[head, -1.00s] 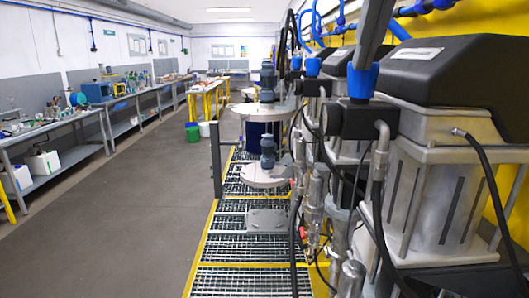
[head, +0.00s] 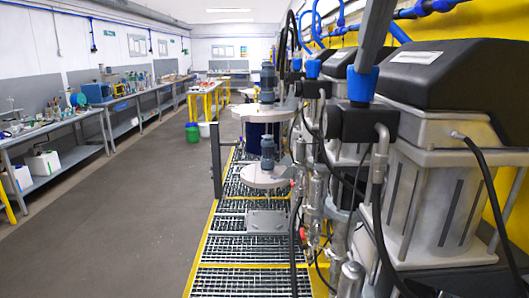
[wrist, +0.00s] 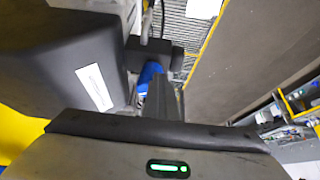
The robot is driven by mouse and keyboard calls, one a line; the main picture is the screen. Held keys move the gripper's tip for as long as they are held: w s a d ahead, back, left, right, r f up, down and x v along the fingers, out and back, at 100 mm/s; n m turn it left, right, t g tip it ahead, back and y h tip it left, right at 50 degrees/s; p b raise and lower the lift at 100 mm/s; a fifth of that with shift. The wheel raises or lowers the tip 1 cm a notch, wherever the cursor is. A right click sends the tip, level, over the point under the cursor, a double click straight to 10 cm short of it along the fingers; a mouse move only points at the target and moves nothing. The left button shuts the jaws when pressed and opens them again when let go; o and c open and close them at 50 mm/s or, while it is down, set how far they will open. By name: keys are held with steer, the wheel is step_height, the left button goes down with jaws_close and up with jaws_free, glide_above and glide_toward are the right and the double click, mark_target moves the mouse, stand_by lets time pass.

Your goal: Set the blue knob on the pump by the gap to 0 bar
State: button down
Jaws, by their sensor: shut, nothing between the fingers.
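The nearest pump (head: 440,175), a pale housing with a black cover, fills the right of the head view. Its blue knob (head: 362,84) stands on a black block (head: 358,120); in the wrist view the knob (wrist: 150,70) is partly hidden by my fingers. My gripper (head: 367,62) comes down from above, its dark fingers shut and empty at the top of this knob; it shows in the wrist view (wrist: 160,88) too. I cannot tell whether they touch. A bare plate (head: 266,221) lies in the gap in the drum row. The knob's setting cannot be read.
Further pumps with blue knobs (head: 313,66) stand behind the nearest one. Agitators (head: 267,150) stand beyond the gap on yellow-edged grating (head: 248,250). Black hoses (head: 490,190) and metal fittings crowd the pump front. The aisle floor (head: 130,220) is clear; benches (head: 60,140) line the left.

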steer(key=shift+d+r, duration=0.1)
steer(key=shift+d, duration=0.1)
steer(key=shift+d+p, duration=0.7)
steer(key=shift+d, duration=0.2)
steer(key=shift+d, duration=0.45)
steer(key=shift+s+d, duration=0.15)
steer(key=shift+s, duration=0.05)
step_height(320, 180, up, 6)
steer(key=shift+s+f, duration=0.1)
stand_by(0.5)
